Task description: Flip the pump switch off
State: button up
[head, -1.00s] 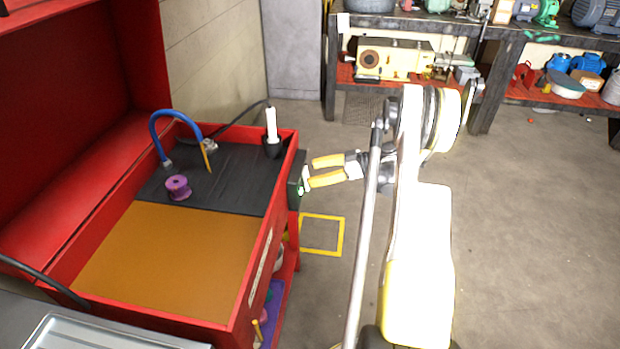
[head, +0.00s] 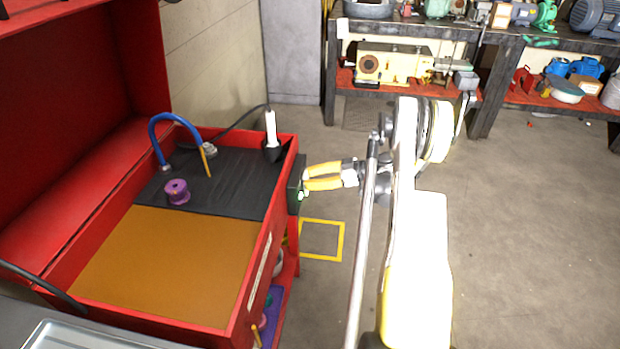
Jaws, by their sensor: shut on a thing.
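The pump switch is a dark box (head: 295,183) on the outer right wall of the red parts washer (head: 240,312), near its far corner. I cannot tell which way the switch is set.
A purple spool-like part (head: 177,191) and a blue hose (head: 174,119) are in the washer basin. Workbenches (head: 490,75) with motors stand behind. The floor to the right is clear.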

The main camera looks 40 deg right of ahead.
jog(key=shift+s+d+f+t+y, duration=0.1)
jog(key=shift+f+t+y, duration=0.05)
jog(key=shift+t+y, duration=0.35)
jog(key=shift+s+f+t+y, duration=0.15)
jog(key=shift+t+y, duration=0.25)
jog(key=shift+t, duration=0.2)
jog(key=o, duration=1.2)
jog(key=shift+w, duration=0.1)
jog(key=v, duration=1.2)
